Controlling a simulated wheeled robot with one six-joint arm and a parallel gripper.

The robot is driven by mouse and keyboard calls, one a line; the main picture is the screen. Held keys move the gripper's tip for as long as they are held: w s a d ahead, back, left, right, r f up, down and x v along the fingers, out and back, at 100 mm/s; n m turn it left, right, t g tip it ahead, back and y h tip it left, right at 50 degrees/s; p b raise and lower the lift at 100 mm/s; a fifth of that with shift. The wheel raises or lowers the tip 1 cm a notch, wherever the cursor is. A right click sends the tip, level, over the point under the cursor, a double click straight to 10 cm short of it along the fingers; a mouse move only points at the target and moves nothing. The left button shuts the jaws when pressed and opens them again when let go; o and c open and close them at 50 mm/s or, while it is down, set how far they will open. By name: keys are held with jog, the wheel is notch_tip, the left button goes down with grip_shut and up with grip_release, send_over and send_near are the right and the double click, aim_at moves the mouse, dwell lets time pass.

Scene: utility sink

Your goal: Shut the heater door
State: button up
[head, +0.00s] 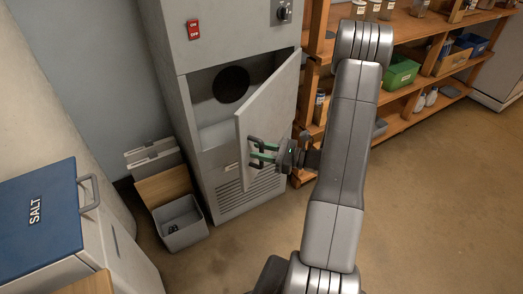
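The heater (185,78) is a tall grey cabinet at upper centre, with a dark round hole (231,84) inside its opening. Its door (275,105) is hinged on the right and stands partly open, swung out toward me. My gripper (256,149) is at the lower left part of the door, on its outer face side. Its two green-lined fingers point left and look spread apart, with no object seen between them. I cannot tell whether the fingers touch the door. My arm comes in from the lower right.
A blue-lidded salt bin (50,205) stands at the left. A small grey bin (181,222) sits on the floor left of the heater. Wooden shelves (402,100) with a green crate (400,73) stand behind my arm at right. The floor at lower right is clear.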

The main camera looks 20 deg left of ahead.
grip_shut()
jog(key=w+a+m+t+b, duration=0.2)
jog(key=w+a+t, duration=0.1)
jog(key=a, duration=0.9)
jog(key=w+a+m+t+b, duration=0.2)
jog(key=a+t+b, duration=0.1)
jog(key=a, duration=0.9)
jog(key=shift+w+a+r+b, duration=0.2)
jog(key=shift+w+a+b, duration=0.1)
jog(key=shift+w+a, duration=0.1)
grip_release()
jog(key=shift+a, duration=0.2)
jog(key=shift+f, duration=0.1)
